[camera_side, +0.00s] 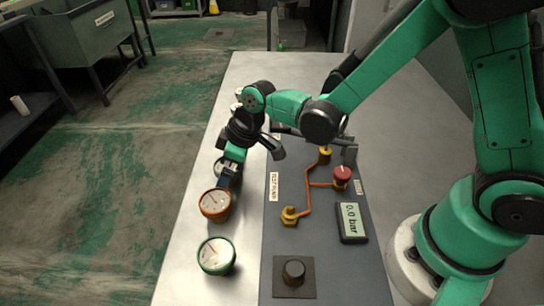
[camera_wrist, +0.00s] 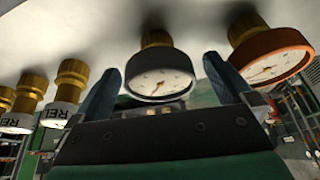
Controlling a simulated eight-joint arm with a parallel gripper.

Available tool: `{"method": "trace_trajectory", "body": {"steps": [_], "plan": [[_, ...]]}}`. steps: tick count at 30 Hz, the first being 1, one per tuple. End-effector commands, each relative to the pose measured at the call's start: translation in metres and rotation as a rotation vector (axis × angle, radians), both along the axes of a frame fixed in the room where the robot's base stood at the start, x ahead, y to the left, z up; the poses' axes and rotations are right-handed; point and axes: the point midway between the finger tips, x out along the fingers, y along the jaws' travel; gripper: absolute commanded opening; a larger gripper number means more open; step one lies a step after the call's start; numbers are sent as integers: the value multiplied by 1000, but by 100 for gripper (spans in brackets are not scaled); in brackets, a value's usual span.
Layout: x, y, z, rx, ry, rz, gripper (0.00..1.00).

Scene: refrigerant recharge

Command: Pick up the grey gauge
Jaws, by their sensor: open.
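The grey gauge (camera_wrist: 160,75) has a dark grey rim, a pale dial and a brass stem. In the wrist view it sits between the two blue fingers of my gripper (camera_wrist: 157,72), with visible space on both sides. In the side view my gripper (camera_side: 226,180) is low over the left part of the table, just behind the orange gauge. There the grey gauge is mostly hidden by my gripper. My gripper is open and holds nothing.
An orange-rimmed gauge (camera_side: 215,205) stands close to my gripper; it also shows right of the fingers in the wrist view (camera_wrist: 270,55). A green-rimmed gauge (camera_side: 216,256) stands nearer the front. Several brass-necked, labelled items (camera_wrist: 70,82) are at the left. A panel (camera_side: 330,265) with orange pipes lies right.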

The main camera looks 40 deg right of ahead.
Motion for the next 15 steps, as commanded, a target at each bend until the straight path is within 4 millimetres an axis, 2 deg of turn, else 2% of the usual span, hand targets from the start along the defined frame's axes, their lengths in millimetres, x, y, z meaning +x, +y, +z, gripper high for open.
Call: {"method": "trace_trajectory", "body": {"steps": [6,15], "plan": [[4,3,-13,0,0,1,100],[4,4,-14,0,0,1,100]]}}
